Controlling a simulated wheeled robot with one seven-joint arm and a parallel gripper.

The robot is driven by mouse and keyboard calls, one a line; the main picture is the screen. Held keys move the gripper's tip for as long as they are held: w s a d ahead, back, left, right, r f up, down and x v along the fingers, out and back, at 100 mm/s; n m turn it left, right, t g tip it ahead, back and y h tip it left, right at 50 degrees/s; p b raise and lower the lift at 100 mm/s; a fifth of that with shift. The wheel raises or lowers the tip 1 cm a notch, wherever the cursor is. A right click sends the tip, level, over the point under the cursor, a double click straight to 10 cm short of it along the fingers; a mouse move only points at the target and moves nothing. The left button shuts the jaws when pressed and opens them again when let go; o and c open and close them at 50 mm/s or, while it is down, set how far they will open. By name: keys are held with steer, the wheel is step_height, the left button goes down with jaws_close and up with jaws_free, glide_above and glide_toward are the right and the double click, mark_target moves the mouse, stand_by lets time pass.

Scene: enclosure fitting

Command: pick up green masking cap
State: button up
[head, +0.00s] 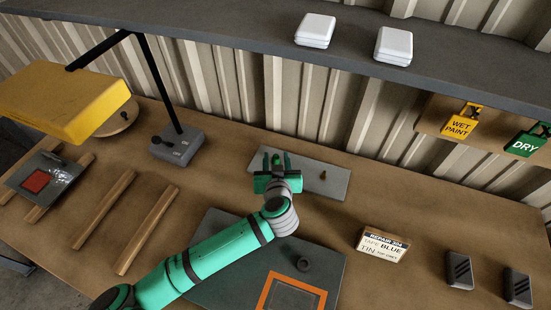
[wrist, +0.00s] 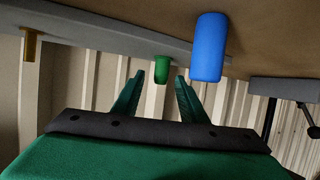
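The green masking cap (head: 276,158) stands on a grey plate (head: 335,185) near the back wall. It also shows in the wrist view (wrist: 162,66), beyond the fingertips and in line with the gap between them. My gripper (head: 277,165) is open and empty, with its two green fingers spread, also clear in the wrist view (wrist: 160,78). The cap appears apart from both fingers. A blue cap (wrist: 206,48) is close beside the right finger in the wrist view; I cannot make it out in the head view.
A small brass piece (head: 323,175) stands on the plate's right part. A lamp base (head: 176,143) stands to the left, with its yellow shade (head: 65,100) overhead. A dark mat (head: 225,285) with an orange frame, wooden strips (head: 147,230) and a label card (head: 384,245) lie nearer.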

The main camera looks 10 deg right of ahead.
steer(key=shift+s, duration=0.1)
jaws_close()
steer(key=shift+r, duration=0.15)
